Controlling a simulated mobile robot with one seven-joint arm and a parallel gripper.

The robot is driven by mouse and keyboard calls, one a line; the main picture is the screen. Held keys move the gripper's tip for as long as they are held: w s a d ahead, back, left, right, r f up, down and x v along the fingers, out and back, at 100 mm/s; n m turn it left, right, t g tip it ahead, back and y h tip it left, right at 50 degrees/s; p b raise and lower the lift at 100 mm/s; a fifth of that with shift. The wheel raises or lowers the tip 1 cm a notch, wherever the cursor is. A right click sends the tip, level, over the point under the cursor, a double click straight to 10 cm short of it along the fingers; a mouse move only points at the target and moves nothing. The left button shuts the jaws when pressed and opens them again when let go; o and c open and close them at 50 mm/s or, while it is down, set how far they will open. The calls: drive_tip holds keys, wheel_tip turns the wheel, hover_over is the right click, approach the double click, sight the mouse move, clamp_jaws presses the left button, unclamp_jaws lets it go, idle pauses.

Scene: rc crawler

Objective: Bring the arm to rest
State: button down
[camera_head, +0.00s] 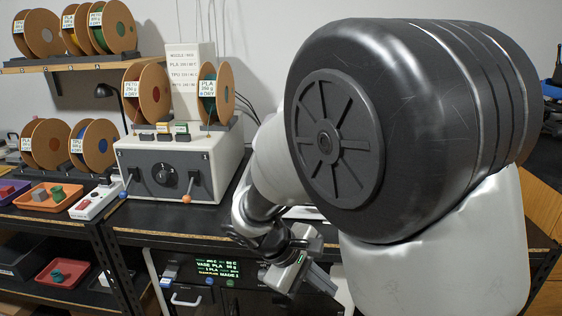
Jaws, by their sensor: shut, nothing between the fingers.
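My arm fills the right half of the head view, with a large black joint housing close to the camera. My gripper (310,270) is at the lower middle, below the forearm and in front of the black workbench's edge. It is shut and holds nothing. Part of the bench behind the arm is hidden by it.
A grey-white machine (180,165) with a dial, two levers and filament spools on top stands on the black bench (150,222). A lit display (215,270) is below it. Shelves with spools, an orange tray (40,205) and a red tray (50,284) are at left.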

drive_tip(key=s+d+r+m+t+y, duration=0.2)
drive_tip(key=s+r+m+y, duration=0.25)
drive_tip(key=s+r, duration=0.25)
drive_tip(key=s+d+r+m+t+y, duration=0.2)
drive_tip(key=s+d+r+m+y, duration=0.1)
drive_tip(key=s+r+m, duration=0.4)
wheel_tip(320, 180, up, 20)
drive_tip(key=n+p, duration=0.1)
drive_tip(key=p, duration=1.8)
drive_tip(key=shift+w+a, duration=0.2)
drive_tip(key=shift+w, duration=0.15)
drive_tip(key=shift+f+n, duration=0.1)
drive_tip(key=shift+n, duration=0.15)
